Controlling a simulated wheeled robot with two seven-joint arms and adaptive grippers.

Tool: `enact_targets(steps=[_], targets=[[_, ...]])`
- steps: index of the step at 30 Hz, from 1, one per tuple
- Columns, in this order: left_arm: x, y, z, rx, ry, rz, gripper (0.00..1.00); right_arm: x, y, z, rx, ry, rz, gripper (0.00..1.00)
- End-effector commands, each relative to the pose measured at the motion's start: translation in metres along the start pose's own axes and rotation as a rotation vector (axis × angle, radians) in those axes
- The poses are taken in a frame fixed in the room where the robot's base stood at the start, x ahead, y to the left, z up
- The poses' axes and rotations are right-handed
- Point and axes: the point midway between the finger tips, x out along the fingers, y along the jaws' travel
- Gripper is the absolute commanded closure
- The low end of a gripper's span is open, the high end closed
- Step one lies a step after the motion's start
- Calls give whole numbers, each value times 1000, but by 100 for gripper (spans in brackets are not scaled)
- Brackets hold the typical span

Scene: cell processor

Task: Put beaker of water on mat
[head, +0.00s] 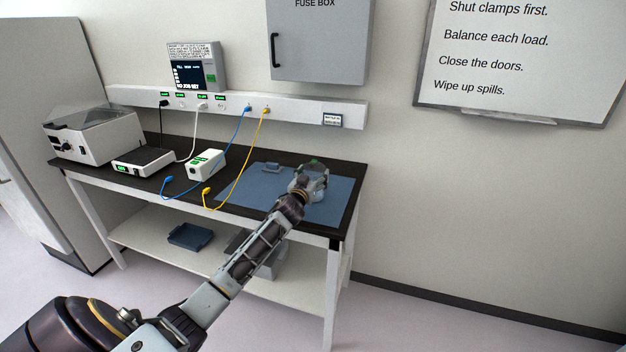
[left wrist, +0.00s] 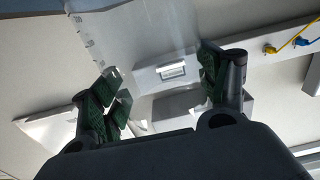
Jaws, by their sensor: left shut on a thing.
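The blue mat (head: 250,192) lies flat on the right part of the dark bench top. My left gripper (head: 311,171) is over the right half of the mat in the head view. It is shut on a clear beaker (left wrist: 135,35), which shows in the left wrist view with graduation marks on its side. The green-padded fingers (left wrist: 165,90) sit on both sides of the beaker. In the head view the gripper and wrist largely hide the beaker, and I cannot tell whether its base touches the mat. The water is not clear to see. My right gripper is not in view.
A small grey-blue item (head: 271,168) lies on the mat's back part. Blue and yellow cables (head: 236,172) hang from the wall rail to the left. A white box (head: 207,163), a flat device (head: 143,161) and a lidded machine (head: 92,135) stand farther left.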

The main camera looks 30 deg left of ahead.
Motion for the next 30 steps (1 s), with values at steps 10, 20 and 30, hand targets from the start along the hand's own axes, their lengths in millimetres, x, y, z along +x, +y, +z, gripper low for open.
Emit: enact_targets(steps=[10,20,30], targets=[[0,0,10,0,1,1,74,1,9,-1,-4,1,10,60],[0,0,14,-1,0,0,18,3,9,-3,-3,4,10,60],[0,0,14,0,-1,0,4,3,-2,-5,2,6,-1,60]])
